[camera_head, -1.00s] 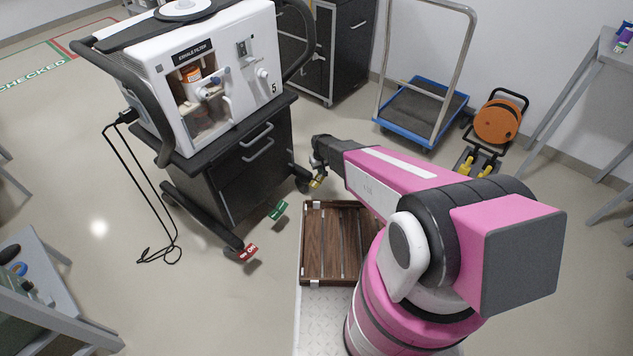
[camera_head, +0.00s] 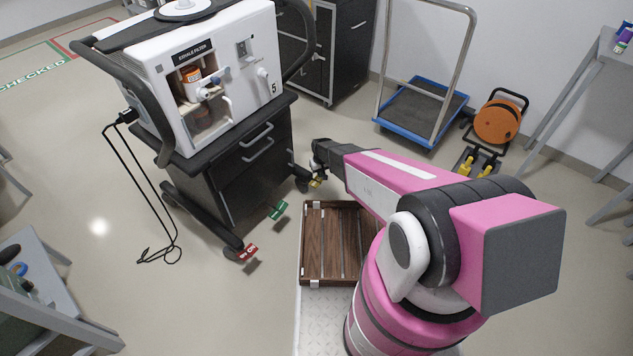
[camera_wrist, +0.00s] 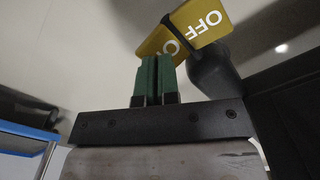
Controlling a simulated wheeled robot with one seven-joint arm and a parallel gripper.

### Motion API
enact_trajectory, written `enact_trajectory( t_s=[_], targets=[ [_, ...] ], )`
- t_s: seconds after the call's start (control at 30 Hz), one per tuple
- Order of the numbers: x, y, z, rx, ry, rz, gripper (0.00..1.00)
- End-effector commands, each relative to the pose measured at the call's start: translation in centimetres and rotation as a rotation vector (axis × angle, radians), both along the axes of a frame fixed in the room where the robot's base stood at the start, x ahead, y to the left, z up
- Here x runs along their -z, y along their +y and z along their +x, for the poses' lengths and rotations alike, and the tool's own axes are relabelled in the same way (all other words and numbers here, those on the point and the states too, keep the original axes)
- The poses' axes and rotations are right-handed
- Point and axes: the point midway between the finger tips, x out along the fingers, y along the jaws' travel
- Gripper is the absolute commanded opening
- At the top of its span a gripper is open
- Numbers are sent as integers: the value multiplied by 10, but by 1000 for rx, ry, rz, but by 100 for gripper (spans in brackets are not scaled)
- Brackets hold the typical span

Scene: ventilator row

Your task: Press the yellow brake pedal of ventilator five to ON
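Ventilator five (camera_head: 215,75) is a white unit marked 5 on a dark wheeled cart. Its yellow brake pedal (camera_head: 316,182) is low at the cart's right front corner, partly hidden by my arm in the head view. In the wrist view, the yellow pedal (camera_wrist: 205,22) is tilted; OFF reads clearly on its right part, and an O shows on its left part, the rest covered by my fingers. My gripper (camera_wrist: 158,60) has its green-tipped fingers together, with nothing between them. The tips overlap the left part of the pedal; I cannot tell whether they touch it.
A green pedal (camera_head: 278,210) and a red pedal (camera_head: 246,253) stick out along the cart's front base. A wooden crate (camera_head: 305,245) is on my base. A blue trolley (camera_head: 405,128) and an orange cable reel (camera_head: 497,122) stand at the back right. A cable hangs left of the cart.

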Motion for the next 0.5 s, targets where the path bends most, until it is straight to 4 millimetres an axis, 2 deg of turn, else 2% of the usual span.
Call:
enact_trajectory(
  t_s=[0.5],
  targets=[
    [11,0,-2,1,6,0,0]
  ],
)
